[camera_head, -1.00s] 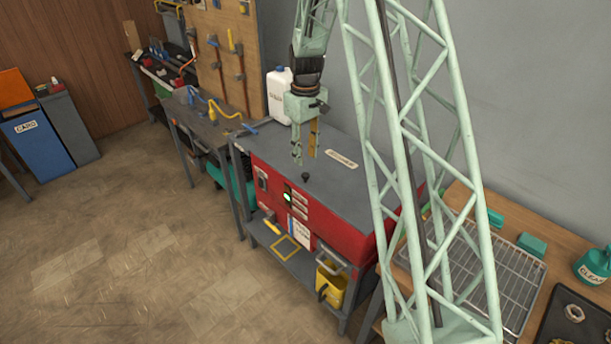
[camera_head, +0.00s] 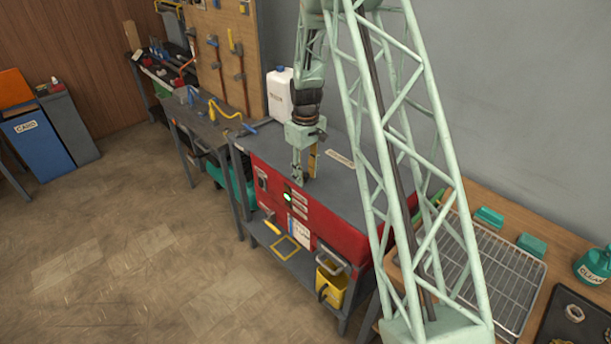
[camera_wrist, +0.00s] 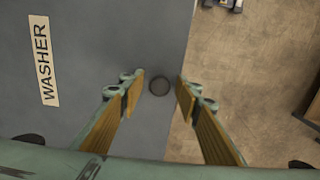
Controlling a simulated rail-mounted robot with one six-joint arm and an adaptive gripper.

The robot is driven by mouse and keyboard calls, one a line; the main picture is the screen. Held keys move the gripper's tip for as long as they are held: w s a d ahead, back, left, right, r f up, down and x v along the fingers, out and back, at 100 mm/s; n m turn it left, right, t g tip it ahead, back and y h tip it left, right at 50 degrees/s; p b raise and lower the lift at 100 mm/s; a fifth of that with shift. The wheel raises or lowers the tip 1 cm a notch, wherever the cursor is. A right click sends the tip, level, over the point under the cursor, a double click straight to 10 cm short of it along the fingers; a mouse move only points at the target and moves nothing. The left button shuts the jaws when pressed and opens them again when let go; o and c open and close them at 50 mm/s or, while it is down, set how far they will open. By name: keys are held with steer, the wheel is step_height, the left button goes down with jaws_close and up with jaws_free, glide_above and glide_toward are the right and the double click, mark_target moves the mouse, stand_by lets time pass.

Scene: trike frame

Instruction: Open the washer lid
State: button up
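The washer is a red box with a flat grey lid (camera_head: 345,190), standing on a grey metal stand in the head view. The lid also fills the left of the wrist view (camera_wrist: 90,60), with a "WASHER" label (camera_wrist: 43,60) on it. A round dark knob (camera_wrist: 159,86) sits near the lid's front edge. My gripper (camera_head: 305,176) points down at the lid's front part. In the wrist view my gripper (camera_wrist: 160,92) is open, with the knob between the fingertips and a gap on each side. In the head view the fingers hide the knob.
A white jug (camera_head: 280,94) stands behind the lid at the back left. A yellow container (camera_head: 331,284) sits on the shelf below. A wooden table with a wire rack (camera_head: 490,265) stands to the right. The floor in front is clear.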

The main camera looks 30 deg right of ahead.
steer(key=shift+f, duration=0.1)
jaws_close()
stand_by(0.3)
